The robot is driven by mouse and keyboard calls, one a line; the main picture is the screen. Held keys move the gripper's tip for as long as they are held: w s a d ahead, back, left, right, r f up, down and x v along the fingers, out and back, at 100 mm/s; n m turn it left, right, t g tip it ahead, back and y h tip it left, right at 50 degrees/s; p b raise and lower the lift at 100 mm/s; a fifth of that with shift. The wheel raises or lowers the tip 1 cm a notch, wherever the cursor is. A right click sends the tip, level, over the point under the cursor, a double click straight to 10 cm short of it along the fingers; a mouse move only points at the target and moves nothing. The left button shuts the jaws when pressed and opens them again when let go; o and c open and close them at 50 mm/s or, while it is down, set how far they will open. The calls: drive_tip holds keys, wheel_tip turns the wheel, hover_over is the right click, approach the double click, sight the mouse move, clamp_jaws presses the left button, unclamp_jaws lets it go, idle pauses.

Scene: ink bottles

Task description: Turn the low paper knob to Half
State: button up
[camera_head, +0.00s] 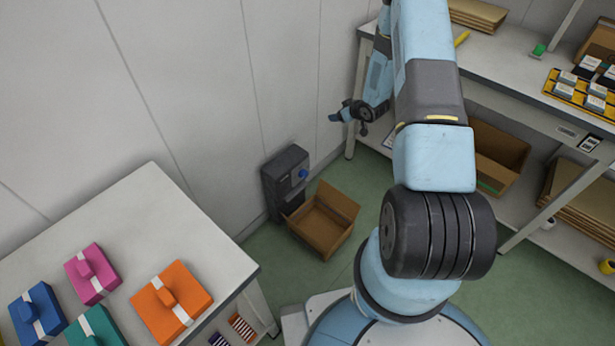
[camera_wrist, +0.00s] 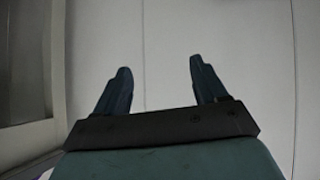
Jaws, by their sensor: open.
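A blue knob (camera_head: 303,173) shows on the front of a dark grey box-like unit (camera_head: 281,180) that stands on the floor against the wall. I cannot read its setting or any marks. My gripper (camera_head: 340,117) is in the air above and to the right of the unit, apart from the knob, pointing left toward the wall. In the wrist view my gripper (camera_wrist: 158,72) has its two fingers spread with nothing between them, and only pale wall panels lie beyond. The knob is not in the wrist view.
An open cardboard box (camera_head: 323,218) sits on the floor in front of the unit, close below the knob. A white table (camera_head: 128,222) with coloured boxes is at the left. A workbench (camera_head: 497,78) with shelves, a carton and trays is at the right.

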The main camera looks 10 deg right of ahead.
drive_tip(key=s+a+f+y, duration=0.1)
drive_tip(key=s+f, duration=0.2)
drive_tip(key=f, duration=0.4)
drive_tip(key=s+a+f+y, duration=0.2)
drive_tip(key=s+f, duration=0.1)
drive_tip(key=f, duration=0.5)
drive_tip(key=y, duration=0.2)
approach(305, 175)
drive_tip(key=shift+t, duration=0.3)
drive_tip(key=x, duration=0.8)
drive_tip(key=shift+w+a+f, duration=0.15)
drive_tip(key=shift+f, duration=0.25)
drive_tip(key=c, duration=1.1)
drive_tip(key=shift+o, duration=0.2)
